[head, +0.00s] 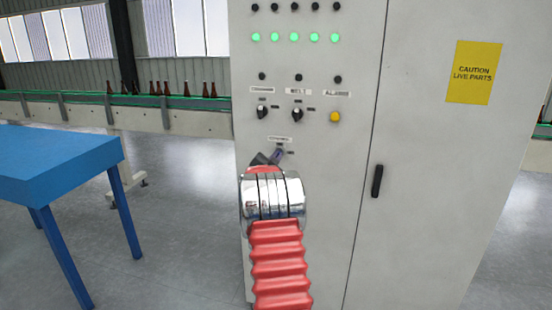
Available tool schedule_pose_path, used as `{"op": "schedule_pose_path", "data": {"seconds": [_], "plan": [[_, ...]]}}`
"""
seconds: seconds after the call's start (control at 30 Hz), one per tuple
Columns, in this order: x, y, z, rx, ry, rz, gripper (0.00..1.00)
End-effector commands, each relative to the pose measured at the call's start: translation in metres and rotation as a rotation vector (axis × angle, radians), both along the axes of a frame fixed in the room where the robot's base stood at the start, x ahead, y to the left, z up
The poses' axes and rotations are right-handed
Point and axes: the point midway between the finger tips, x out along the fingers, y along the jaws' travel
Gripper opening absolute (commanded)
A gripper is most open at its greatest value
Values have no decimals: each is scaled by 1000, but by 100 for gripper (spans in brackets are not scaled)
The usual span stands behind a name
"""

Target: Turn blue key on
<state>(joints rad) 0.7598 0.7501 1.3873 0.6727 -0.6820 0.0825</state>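The blue key (278,156) shows as a small dark bluish piece on the front of the grey control cabinet (350,150), below a small label plate. It is tilted and partly hidden by my gripper. My gripper (267,160) is right in front of it, with a dark finger just left of the key. My chrome wrist and red ribbed sleeve cover the cabinet front below. Whether the fingers touch or hold the key is hidden.
Two black selector knobs (262,112) and a yellow button (335,117) sit above the key, under a row of lit green lamps (284,38). A black door handle (377,181) is to the right. A blue table (60,165) stands left; a conveyor with brown bottles (165,88) runs behind.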

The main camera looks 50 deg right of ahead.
Motion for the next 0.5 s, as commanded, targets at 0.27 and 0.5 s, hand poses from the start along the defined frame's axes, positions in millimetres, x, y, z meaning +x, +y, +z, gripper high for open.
{"op": "schedule_pose_path", "data": {"seconds": [0.27,0.5], "plan": [[-4,-3,1,100,-242,-6,0],[-4,-4,1,189,-452,-7,0]]}}
